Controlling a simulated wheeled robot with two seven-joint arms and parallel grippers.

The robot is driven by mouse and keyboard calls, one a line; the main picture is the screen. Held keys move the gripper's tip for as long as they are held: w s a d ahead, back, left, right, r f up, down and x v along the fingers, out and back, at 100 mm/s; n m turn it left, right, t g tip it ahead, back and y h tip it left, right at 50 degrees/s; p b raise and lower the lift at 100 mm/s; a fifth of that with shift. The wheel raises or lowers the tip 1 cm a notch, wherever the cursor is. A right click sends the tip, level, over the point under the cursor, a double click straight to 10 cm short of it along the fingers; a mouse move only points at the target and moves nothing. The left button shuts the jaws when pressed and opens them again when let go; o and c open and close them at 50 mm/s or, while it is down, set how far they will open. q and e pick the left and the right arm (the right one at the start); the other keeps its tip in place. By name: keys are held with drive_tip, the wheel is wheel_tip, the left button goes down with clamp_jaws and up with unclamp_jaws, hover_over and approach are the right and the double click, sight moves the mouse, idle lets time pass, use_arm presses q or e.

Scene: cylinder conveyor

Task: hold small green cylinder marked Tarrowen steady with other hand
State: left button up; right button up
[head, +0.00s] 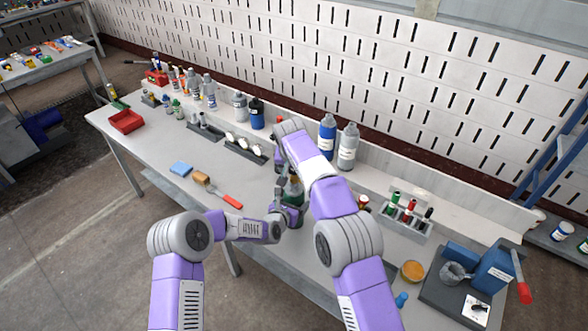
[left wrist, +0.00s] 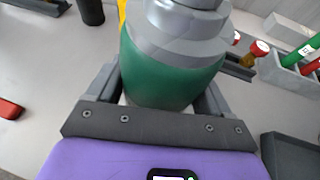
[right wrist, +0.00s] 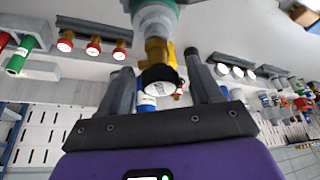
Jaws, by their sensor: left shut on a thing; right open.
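The small green cylinder (head: 294,188) stands in front of me on the bench. In the left wrist view its green body (left wrist: 172,75) and grey shoulder fill the middle; no name on it can be read. My left gripper (head: 284,207) is shut around the green body. My right gripper (head: 283,172) is open above the cylinder.
A rack with green and red small cylinders (head: 408,212) stands to the right. Blue and grey bottles (head: 328,135) line the back.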

drive_tip(key=shift+f, duration=0.1)
drive_tip(key=shift+f, duration=1.15)
clamp_jaws()
drive_tip(key=n+y, duration=0.2)
drive_tip(key=n, duration=0.4)
idle(0.3)
drive_tip(key=n+g+y, duration=0.1)
drive_tip(key=n, duration=0.2)
drive_tip(key=n+y, duration=0.1)
drive_tip(key=n, duration=0.2)
drive_tip(key=shift+g, duration=0.4)
